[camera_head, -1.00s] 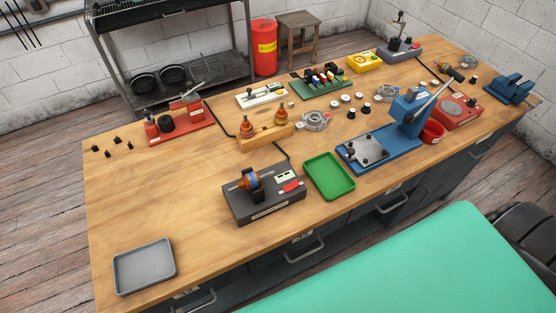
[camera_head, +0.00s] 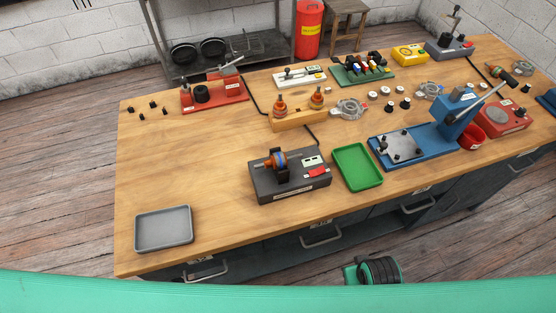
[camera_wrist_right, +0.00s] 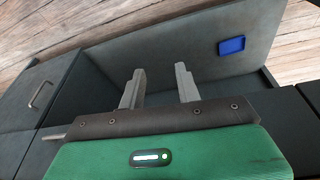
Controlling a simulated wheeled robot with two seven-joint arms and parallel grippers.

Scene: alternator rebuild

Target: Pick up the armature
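My left gripper is not in view.
A grey tray (camera_head: 163,249) lies at the front left and a green tray (camera_head: 379,183) right of the tester. A blue press (camera_head: 412,150) stands farther right, a red fixture (camera_head: 214,97) at the back left. The table's left middle is clear. A blue rectangle (camera_wrist_right: 231,46) shows in the wrist view.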

